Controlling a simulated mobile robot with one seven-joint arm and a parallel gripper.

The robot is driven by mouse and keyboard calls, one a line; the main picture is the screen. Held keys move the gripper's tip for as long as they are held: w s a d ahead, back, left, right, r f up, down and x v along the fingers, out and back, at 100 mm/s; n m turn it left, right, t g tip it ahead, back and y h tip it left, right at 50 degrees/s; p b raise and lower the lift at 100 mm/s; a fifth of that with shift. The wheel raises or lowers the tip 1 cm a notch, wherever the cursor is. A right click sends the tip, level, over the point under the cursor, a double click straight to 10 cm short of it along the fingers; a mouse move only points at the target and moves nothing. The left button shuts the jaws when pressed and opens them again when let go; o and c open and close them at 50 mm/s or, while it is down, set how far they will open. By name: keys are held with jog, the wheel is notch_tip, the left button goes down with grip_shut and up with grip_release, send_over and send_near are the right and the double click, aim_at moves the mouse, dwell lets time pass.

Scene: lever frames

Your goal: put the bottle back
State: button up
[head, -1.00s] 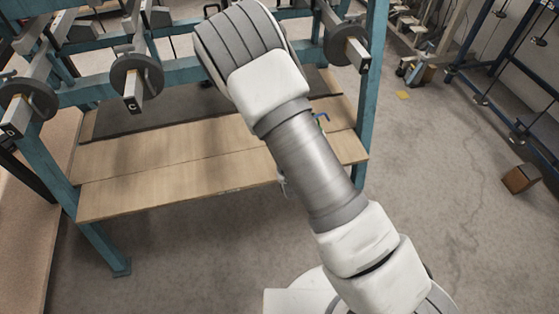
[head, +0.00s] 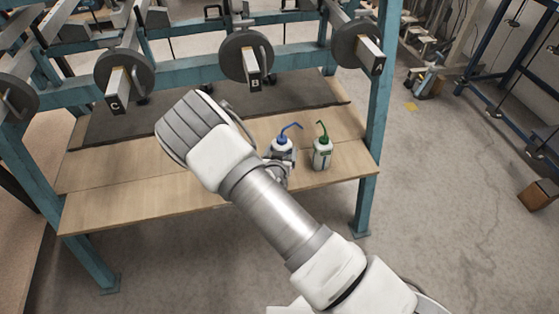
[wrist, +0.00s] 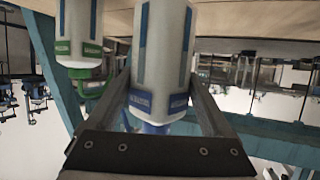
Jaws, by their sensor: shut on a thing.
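The white bottle with a blue cap and bent blue nozzle (head: 282,142) is at the wooden shelf's right part in the head view. The wrist view, upside down, shows this blue-capped bottle (wrist: 160,50) between my two fingers. My gripper (wrist: 160,92) is shut on it. My arm hides most of my gripper in the head view.
The wooden shelf (head: 110,205) sits in a teal steel frame (head: 374,125), with a dark mat (head: 110,127) behind. Levers with round discs (head: 246,57) hang over its back edge. The shelf is bare left of my arm. Open concrete floor lies to the right.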

jog(key=shift+w+a+f, duration=0.35)
jog(key=shift+w+f, duration=0.05)
jog(key=shift+w, duration=0.2)
jog(key=shift+f+b, duration=0.7)
jog(key=shift+f, duration=1.2)
jog(key=shift+f, duration=0.15)
jog(key=o, duration=0.7)
jog(key=shift+o, duration=0.2)
